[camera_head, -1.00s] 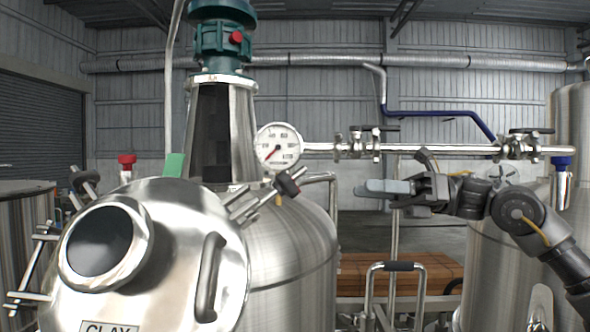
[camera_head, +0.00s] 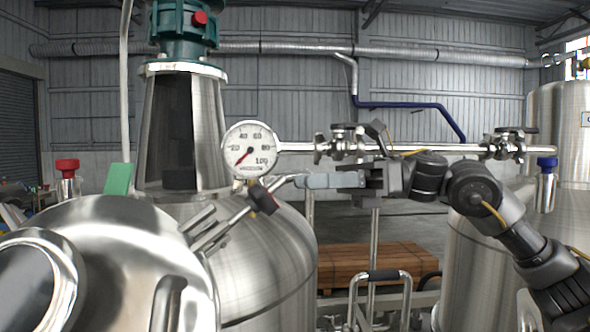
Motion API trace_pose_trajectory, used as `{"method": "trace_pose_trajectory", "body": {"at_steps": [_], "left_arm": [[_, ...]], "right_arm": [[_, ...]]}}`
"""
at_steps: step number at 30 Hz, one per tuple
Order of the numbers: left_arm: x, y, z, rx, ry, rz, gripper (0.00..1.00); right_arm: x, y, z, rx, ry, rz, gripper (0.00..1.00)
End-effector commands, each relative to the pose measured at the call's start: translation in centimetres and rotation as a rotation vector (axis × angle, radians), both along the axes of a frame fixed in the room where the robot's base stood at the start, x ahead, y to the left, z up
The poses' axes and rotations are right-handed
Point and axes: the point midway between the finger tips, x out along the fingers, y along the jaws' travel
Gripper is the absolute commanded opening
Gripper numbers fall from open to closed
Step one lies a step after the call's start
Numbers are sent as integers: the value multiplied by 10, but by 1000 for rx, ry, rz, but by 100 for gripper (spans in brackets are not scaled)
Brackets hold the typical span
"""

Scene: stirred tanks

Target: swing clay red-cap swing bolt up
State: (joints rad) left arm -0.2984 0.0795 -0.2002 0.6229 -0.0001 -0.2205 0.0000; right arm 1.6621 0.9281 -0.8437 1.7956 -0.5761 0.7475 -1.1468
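The steel clay tank lid (camera_head: 120,250) stands swung up at the lower left, cut off by the frame; its label is out of view. A swing bolt with a black knob (camera_head: 262,198) sticks up and right from the lid's right edge. A red cap (camera_head: 67,164) on a steel cylinder stands behind the lid at left; I cannot tell whether it belongs to a swing bolt. My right gripper (camera_head: 303,181) points left with pale grey fingers, just right of the black knob and seemingly apart from it. The fingers overlap edge-on, so their gap is hidden. My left gripper is out of view.
A round gauge (camera_head: 250,150) sits just above the knob. A horizontal pipe with valves (camera_head: 342,145) runs behind my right gripper. A second tank (camera_head: 480,270) with a blue cap (camera_head: 547,164) stands at right. A wooden pallet (camera_head: 375,265) lies on the floor between the tanks.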

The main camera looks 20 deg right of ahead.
Motion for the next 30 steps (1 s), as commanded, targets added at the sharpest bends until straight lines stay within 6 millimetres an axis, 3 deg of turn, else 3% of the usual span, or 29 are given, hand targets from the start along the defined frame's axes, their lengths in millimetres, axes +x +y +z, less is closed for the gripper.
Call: {"method": "trace_pose_trajectory", "body": {"at_steps": [7,18,26,30], "left_arm": [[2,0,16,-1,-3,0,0],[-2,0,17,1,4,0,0],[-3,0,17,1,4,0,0],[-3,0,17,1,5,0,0]], "right_arm": [[0,31,2,-1,1,1,32],[0,37,0,1,1,-1,32],[0,37,0,1,1,-1,0],[0,37,0,1,1,-1,0]]}}
